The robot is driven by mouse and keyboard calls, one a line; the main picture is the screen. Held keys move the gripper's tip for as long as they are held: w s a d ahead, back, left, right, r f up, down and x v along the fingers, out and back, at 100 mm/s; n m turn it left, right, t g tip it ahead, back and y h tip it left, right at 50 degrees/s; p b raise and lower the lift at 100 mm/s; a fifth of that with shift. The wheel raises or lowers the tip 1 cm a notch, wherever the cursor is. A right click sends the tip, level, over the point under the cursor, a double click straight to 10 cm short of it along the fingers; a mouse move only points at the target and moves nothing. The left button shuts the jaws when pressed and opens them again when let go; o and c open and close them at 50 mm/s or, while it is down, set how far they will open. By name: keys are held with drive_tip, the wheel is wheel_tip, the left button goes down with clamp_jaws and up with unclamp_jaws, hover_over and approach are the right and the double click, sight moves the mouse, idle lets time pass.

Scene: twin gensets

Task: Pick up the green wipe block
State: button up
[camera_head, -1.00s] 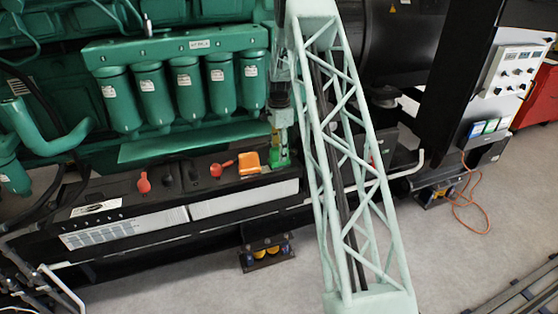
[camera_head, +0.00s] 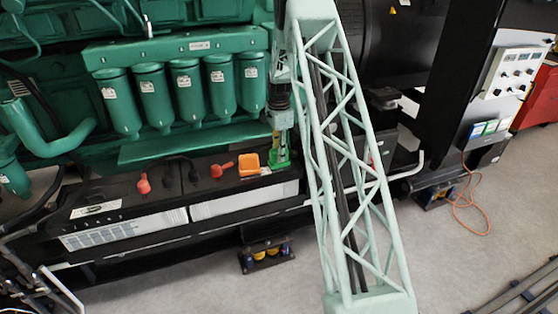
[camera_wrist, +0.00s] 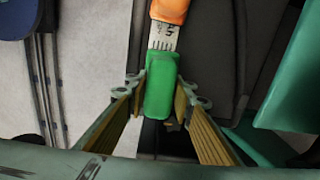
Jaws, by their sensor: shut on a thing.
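The green wipe block (camera_wrist: 160,88) sits between the two fingers of my gripper (camera_wrist: 160,92) in the wrist view, with a finger against each long side. In the head view the green block (camera_head: 280,160) shows at the right end of the black battery top, under my gripper (camera_head: 281,135). My gripper points down and is shut on the block. Whether the block touches the battery top or is just above it, I cannot tell. My fingers and arm hide part of it in the head view.
An orange block-like item (camera_head: 249,164) lies just left of the green block; it also shows in the wrist view (camera_wrist: 170,10). Red terminal covers (camera_head: 143,184) sit further left on the battery (camera_head: 245,200). Green filter canisters (camera_head: 186,90) stand behind. The floor in front is mostly clear.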

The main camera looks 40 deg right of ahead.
drive_tip(key=shift+r, duration=0.15)
drive_tip(key=shift+r+p, duration=0.55)
drive_tip(key=shift+r, duration=1.15)
drive_tip(key=s+a, duration=0.2)
drive_tip(key=s, duration=0.3)
drive_tip(key=s+a+r+p, duration=0.1)
drive_tip(key=s+a, duration=0.1)
drive_tip(key=s, duration=0.2)
drive_tip(key=s+a, duration=0.2)
drive_tip(key=s, duration=0.3)
drive_tip(key=shift+s+a+r+p, duration=0.2)
drive_tip(key=shift+s+a+p, duration=0.05)
drive_tip(key=shift+s+p, duration=0.15)
drive_tip(key=shift+w, duration=0.1)
drive_tip(key=o, duration=0.3)
drive_tip(key=shift+c, duration=0.9)
drive_tip(key=shift+w, duration=0.1)
